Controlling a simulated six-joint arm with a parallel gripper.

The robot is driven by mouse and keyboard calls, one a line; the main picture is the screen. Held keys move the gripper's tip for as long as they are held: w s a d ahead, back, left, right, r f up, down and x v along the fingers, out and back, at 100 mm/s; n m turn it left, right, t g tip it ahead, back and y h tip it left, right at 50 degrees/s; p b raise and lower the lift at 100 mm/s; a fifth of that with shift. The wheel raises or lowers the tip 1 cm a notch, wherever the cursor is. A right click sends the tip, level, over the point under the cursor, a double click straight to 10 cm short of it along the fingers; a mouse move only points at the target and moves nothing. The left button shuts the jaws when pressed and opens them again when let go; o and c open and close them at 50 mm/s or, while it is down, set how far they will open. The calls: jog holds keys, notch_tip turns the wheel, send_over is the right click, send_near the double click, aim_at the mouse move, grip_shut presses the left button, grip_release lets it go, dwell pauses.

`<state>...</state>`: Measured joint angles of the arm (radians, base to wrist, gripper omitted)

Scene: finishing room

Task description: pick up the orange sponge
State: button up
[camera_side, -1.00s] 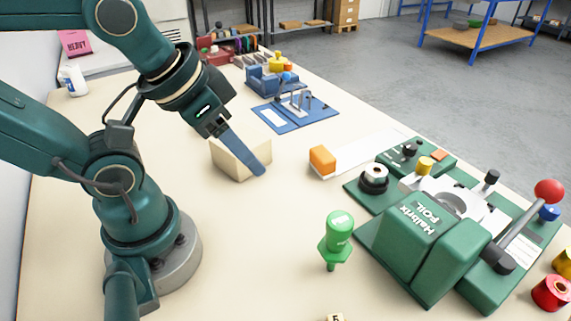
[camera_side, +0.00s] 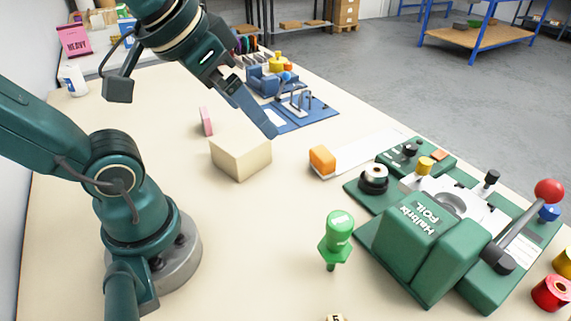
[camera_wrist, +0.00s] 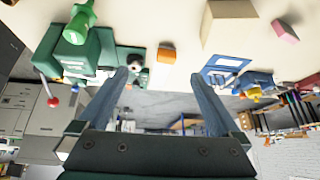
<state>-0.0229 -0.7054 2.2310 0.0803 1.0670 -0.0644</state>
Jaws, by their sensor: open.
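The orange sponge (camera_side: 322,161) is a small orange block on the table, at the near end of a white strip. It also shows in the wrist view (camera_wrist: 166,55), near the top middle. My gripper (camera_side: 271,133) is in the air, up and to the left of the sponge in the side view, and is not touching it. In the wrist view my gripper (camera_wrist: 160,74) has its two blue fingers wide apart with nothing held between them.
A beige block (camera_side: 241,158) stands left of the sponge, and a pink block (camera_side: 206,121) lies behind it. The green foil machine (camera_side: 430,235) is at the right. A green stamp (camera_side: 337,236) stands in front. A blue fixture (camera_side: 296,112) is behind.

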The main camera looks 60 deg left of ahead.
jog(key=w+a+r+n+t+y, duration=0.1)
jog(key=w+a+r+t+y, duration=0.15)
jog(key=w+a, duration=0.4)
jog(key=w+a+r+n+t+y, duration=0.1)
jog(key=w+a+r+t+y, duration=0.15)
jog(key=w+a+t, duration=0.35)
jog(key=m+g+h, duration=0.2)
jog(key=m+h, duration=0.3)
jog(key=h, duration=0.4)
send_over(315, 155)
jog(key=s, duration=0.3)
notch_tip(315, 155, down, 7)
jog(key=shift+y, duration=0.3)
jog(key=f, duration=1.5)
jog(key=shift+w+a+f, duration=0.2)
jog(key=shift+w+f, duration=0.05)
jog(key=shift+f, duration=0.15)
jog(key=shift+x, duration=2.55)
jog(key=shift+s, duration=0.1)
jog(key=c, duration=1.2)
